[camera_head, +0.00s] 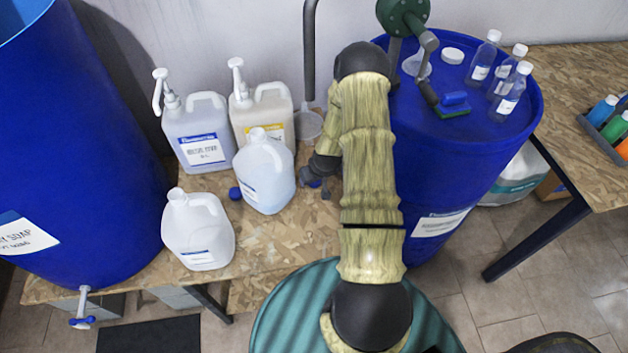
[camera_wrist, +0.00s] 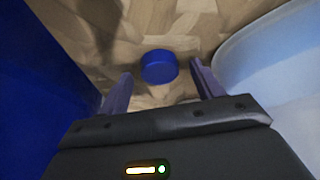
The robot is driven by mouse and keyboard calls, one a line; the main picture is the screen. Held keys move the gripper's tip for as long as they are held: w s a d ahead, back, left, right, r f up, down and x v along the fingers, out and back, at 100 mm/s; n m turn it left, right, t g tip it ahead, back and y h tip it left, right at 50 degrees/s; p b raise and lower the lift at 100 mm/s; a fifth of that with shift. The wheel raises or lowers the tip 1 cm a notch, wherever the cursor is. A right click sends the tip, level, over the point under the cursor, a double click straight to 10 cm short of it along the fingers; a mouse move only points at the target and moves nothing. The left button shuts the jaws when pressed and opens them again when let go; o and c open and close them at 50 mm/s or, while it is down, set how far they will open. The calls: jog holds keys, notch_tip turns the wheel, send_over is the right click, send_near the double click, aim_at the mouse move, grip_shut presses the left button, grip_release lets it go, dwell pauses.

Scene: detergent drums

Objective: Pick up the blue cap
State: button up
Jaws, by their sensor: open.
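A round blue cap (camera_wrist: 159,66) lies on the wood-chip board table in the wrist view. It sits between and just beyond the tips of my gripper (camera_wrist: 161,72), whose two fingers are apart and hold nothing. In the head view my gripper (camera_head: 318,187) is low over the table, right of the translucent jug. A second blue cap (camera_head: 235,193) lies on the table between the two jugs.
A translucent jug (camera_head: 264,176) stands close left of my gripper; a blue drum (camera_head: 440,170) stands close right. Another jug (camera_head: 198,232) and two pump bottles (camera_head: 198,135) (camera_head: 262,115) stand further left. Small bottles (camera_head: 508,92) stand on the drum.

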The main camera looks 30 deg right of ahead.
jog(key=c, duration=1)
jog(key=shift+c, duration=0.2)
notch_tip(320, 180, up, 10)
dwell(0.8)
